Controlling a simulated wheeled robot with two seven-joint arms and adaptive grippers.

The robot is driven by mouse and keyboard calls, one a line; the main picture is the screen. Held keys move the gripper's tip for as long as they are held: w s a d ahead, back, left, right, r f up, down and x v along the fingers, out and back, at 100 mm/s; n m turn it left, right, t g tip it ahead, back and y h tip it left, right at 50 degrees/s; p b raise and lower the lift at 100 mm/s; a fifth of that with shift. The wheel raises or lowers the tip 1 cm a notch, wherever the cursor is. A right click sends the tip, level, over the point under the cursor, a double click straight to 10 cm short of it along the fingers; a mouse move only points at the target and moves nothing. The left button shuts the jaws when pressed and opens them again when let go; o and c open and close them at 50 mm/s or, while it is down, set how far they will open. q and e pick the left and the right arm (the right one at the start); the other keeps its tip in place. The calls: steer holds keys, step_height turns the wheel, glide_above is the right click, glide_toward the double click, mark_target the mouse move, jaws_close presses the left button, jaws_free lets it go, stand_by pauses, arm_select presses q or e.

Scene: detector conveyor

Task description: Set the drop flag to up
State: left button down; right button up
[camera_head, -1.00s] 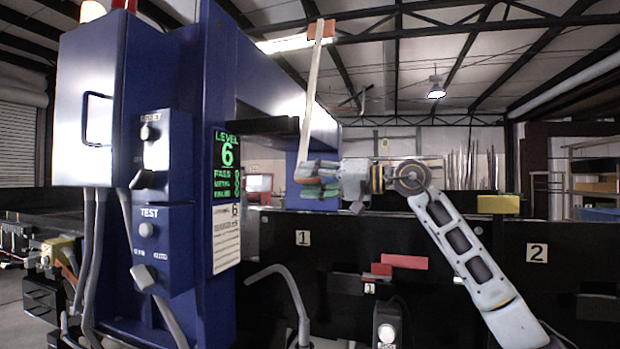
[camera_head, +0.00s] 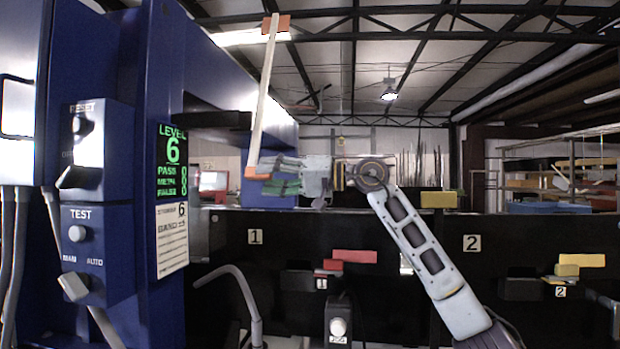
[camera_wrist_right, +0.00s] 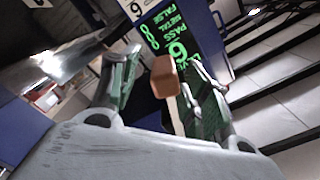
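A pale, thin pole (camera_head: 264,95) with an orange top piece and an orange lower end (camera_head: 257,172) stands nearly upright, leaning slightly right, in front of the blue detector arch. It looks like the drop flag, though no label shows on it. My right gripper (camera_head: 272,176) is at its lower end in the head view. In the right wrist view, the orange end block (camera_wrist_right: 165,77) lies between the two green-padded fingers of the right gripper (camera_wrist_right: 160,88). The fingers are apart, with a gap visible on the left of the block; contact on the right cannot be told. My left gripper is not in view.
The blue detector cabinet (camera_head: 110,200) with a switch panel and a green "LEVEL 6" display (camera_head: 173,160) stands at left. Black panels marked 1 (camera_head: 255,237) and 2 (camera_head: 472,243) run behind, with red (camera_head: 354,256) and yellow (camera_head: 582,260) pieces. A grey bent tube (camera_head: 240,285) rises in front.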

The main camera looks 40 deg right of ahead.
steer(key=v, duration=0.9)
steer(key=shift+s+d, duration=0.15)
steer(key=shift+s, duration=0.15)
stand_by(0.6)
stand_by(0.5)
steer(key=shift+f, duration=0.1)
